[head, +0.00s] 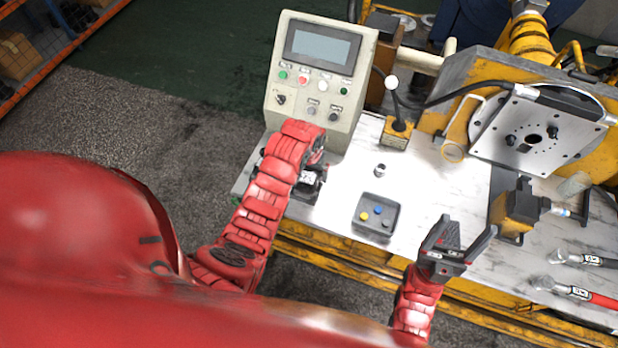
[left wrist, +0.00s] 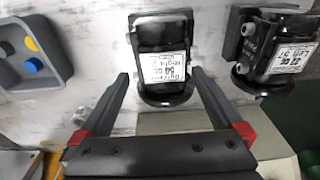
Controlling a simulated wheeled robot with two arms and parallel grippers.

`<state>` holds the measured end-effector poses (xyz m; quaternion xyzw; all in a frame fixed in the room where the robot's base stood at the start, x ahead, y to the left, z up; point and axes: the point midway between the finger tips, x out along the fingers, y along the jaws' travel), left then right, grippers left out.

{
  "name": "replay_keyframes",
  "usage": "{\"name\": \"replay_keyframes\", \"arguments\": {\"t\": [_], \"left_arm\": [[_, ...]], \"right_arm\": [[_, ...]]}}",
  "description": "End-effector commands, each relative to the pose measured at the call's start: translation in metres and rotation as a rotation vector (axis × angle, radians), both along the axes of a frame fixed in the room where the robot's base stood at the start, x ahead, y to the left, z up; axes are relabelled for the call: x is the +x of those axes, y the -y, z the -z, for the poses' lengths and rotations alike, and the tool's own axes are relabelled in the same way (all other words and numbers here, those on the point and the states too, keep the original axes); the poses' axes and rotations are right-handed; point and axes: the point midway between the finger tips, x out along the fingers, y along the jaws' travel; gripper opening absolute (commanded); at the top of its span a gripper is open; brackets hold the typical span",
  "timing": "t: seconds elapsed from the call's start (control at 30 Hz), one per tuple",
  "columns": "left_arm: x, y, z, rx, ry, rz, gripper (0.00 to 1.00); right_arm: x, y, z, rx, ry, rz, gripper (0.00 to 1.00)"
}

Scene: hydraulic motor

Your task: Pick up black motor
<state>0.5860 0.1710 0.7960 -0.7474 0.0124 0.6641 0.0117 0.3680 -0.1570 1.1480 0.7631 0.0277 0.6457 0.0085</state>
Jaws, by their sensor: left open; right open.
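A black motor (left wrist: 162,45) with a white label stands on the worktop between the fingertips of my open left gripper (left wrist: 160,76) in the left wrist view. The fingers flank its near end, and a clear grip on it does not show. A second black motor (left wrist: 275,48) with a label is to the right in that view. In the head view a black motor (head: 308,181) shows partly under my left arm, whose gripper fingers are mostly hidden. My right gripper (head: 467,232) is open and empty over the front of the worktop.
A grey tray (head: 361,215) with coloured pegs and a small metal fitting (head: 380,170) lie right of the motors. A control box (head: 320,75) stands behind my left gripper. A yellow-black block (head: 518,207) and tools (head: 578,292) are at the right.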

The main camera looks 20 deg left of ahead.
Motion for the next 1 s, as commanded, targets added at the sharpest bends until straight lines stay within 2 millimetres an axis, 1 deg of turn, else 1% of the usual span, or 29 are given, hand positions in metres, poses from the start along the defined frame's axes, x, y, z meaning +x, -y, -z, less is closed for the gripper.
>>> {"name": "replay_keyframes", "arguments": {"t": [0.03,0.2,0.43,0.47,0.5,0.57,0.6,0.67,0.7,0.77,0.8,1.0], "left_arm": [[0.001,0.001,0.003,0.000,-0.002,0.000,1.00],[0.002,0.001,0.015,0.000,0.001,0.000,1.00],[0.003,0.001,0.016,0.000,0.003,0.000,1.00],[0.003,0.001,0.016,0.000,0.003,0.000,0.96],[0.003,0.001,0.016,0.000,0.003,0.000,0.89],[0.003,0.001,0.016,-0.001,0.003,0.000,0.78],[0.003,0.001,0.016,-0.001,0.003,0.000,0.71],[0.003,0.001,0.016,-0.001,0.003,0.000,0.60],[0.003,0.001,0.016,-0.001,0.003,0.000,0.53],[0.003,0.001,0.016,-0.001,0.003,0.000,0.42],[0.003,0.001,0.016,-0.001,0.003,0.000,0.35],[0.003,0.001,0.016,-0.001,0.003,0.000,0.00]], "right_arm": [[0.000,0.000,-0.004,0.000,-0.001,0.000,0.75],[0.000,0.000,-0.007,0.000,-0.001,0.000,0.75],[0.000,0.000,-0.006,0.000,-0.001,0.000,0.75],[0.000,0.000,-0.006,0.000,-0.001,0.000,0.75],[0.000,0.000,-0.006,0.000,0.000,0.000,0.75],[0.000,0.000,-0.006,0.000,-0.001,0.000,0.75],[0.000,0.000,-0.006,0.000,0.000,0.000,0.75],[0.000,0.000,-0.006,0.000,-0.001,0.000,0.75],[0.000,0.000,-0.006,0.000,-0.001,0.000,0.75],[0.000,0.000,-0.006,0.000,-0.001,0.000,0.75],[0.000,0.000,-0.006,0.000,-0.001,0.000,0.75],[0.000,0.000,-0.006,0.000,-0.001,0.000,0.75]]}}
